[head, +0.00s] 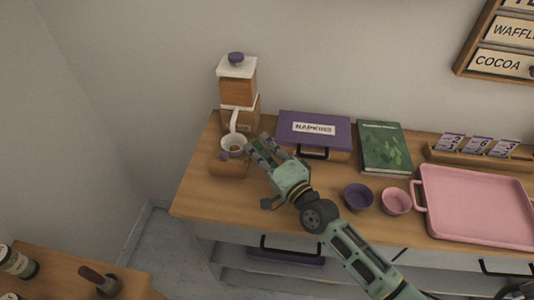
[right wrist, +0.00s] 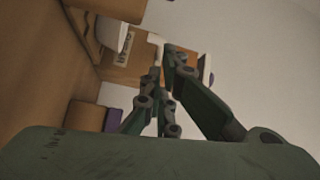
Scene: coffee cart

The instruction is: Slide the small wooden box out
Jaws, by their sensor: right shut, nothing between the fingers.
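A white cup (head: 234,141) stands just behind the box, close to the grinder. My right gripper (head: 262,150) is shut and empty, to the right of the cup and box and apart from the box. In the right wrist view, the fingers (right wrist: 163,72) point toward the labelled wooden grinder body (right wrist: 125,66). My left gripper is not in view.
A purple napkin box (head: 290,124) and a green book (head: 384,148) lie behind and right of my right gripper. Purple (head: 358,196) and pink (head: 397,201) bowls and a pink tray (head: 475,205) are to the right. Counter left of the small box is free.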

